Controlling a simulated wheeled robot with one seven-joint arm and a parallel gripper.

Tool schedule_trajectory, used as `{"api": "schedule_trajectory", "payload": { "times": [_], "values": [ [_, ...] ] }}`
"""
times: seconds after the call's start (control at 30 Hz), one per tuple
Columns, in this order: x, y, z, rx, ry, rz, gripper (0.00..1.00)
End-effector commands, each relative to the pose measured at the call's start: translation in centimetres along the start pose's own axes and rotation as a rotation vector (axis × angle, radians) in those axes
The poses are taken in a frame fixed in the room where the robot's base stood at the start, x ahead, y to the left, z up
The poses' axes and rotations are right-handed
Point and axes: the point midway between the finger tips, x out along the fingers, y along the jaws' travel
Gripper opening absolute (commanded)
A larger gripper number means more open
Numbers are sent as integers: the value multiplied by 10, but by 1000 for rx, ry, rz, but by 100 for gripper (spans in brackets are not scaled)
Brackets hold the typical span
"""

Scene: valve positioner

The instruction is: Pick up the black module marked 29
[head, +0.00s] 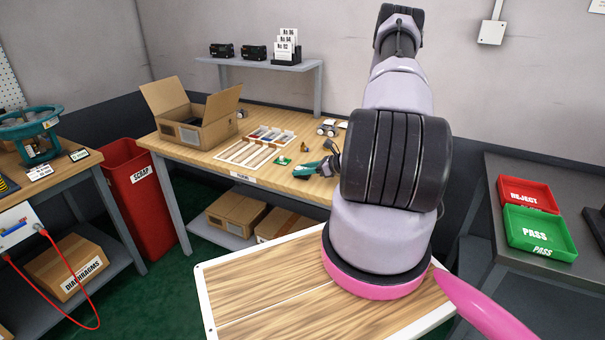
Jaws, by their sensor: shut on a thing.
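Two black modules, the left one (221,50) and the right one (255,52), sit side by side on the grey wall shelf. Their markings are too small to read, so I cannot tell whether either is 29. My arm rises in the right middle of the head view and covers part of the wooden bench behind it. My gripper cannot be made out; whatever it holds is hidden too.
The wooden bench (262,182) holds an open cardboard box (205,138), a parts tray (272,137) and a teal-and-dark item (311,169). A card stand (286,52) is right of the modules. A red scrap bin (140,190) stands left; PASS (538,232) and REJECT (530,192) trays lie right.

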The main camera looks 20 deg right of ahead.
Motion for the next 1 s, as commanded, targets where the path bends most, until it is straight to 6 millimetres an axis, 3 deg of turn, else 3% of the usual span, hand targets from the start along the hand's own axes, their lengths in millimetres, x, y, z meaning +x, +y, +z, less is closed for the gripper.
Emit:
{"api": "schedule_trajectory", "payload": {
  "times": [0.27,0.73,1.0],
  "values": [
    [-4,-1,10,-2,-1,0,0],
    [-35,0,84,-3,0,0,0],
    [-38,0,93,0,0,0,0]
  ]
}}
